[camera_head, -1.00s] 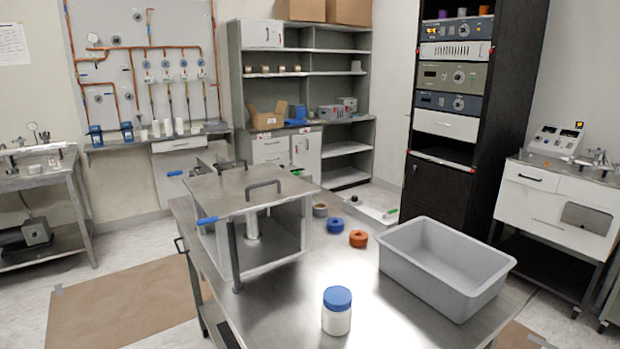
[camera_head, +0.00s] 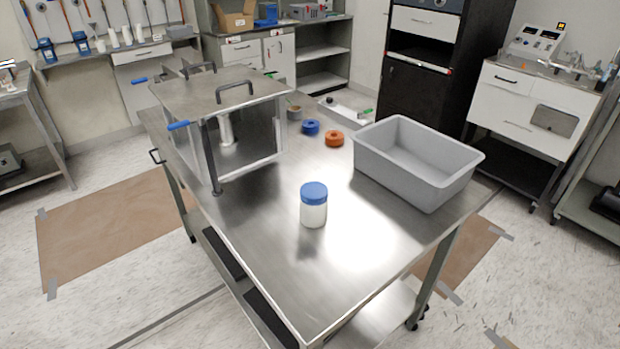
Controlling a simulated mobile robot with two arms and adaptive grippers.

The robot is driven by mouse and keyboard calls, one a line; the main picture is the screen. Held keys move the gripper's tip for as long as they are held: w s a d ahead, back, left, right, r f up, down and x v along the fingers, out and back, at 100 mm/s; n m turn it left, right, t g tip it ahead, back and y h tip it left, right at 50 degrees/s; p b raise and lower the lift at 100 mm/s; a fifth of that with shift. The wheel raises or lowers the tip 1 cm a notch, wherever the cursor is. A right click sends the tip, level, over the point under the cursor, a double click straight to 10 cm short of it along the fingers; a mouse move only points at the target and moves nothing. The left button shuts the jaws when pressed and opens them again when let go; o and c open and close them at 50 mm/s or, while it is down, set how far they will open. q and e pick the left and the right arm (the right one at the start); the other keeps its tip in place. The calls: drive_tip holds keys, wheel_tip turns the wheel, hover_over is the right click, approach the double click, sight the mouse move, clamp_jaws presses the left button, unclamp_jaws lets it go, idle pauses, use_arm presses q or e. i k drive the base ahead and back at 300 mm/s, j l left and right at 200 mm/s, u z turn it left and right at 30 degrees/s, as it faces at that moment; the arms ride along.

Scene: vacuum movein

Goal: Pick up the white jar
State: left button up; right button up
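A white jar (camera_head: 313,212) with a blue lid stands upright on the steel table (camera_head: 265,235), near the middle of its front half. Nothing touches it. Neither of my grippers shows in the head view.
A grey plastic bin (camera_head: 415,175) stands right of the jar. A metal chamber with a lid (camera_head: 220,92) and handles stands at the table's left. The tabletop around the jar is clear.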

sight(312, 216)
drive_tip(key=z, duration=0.7)
drive_tip(key=i+j+z, duration=0.1)
drive_tip(key=j+z, duration=0.7)
drive_tip(key=i+j+z, duration=0.1)
drive_tip(key=j+z, duration=0.7)
drive_tip(key=k+l, duration=0.05)
drive_tip(key=l, duration=0.05)
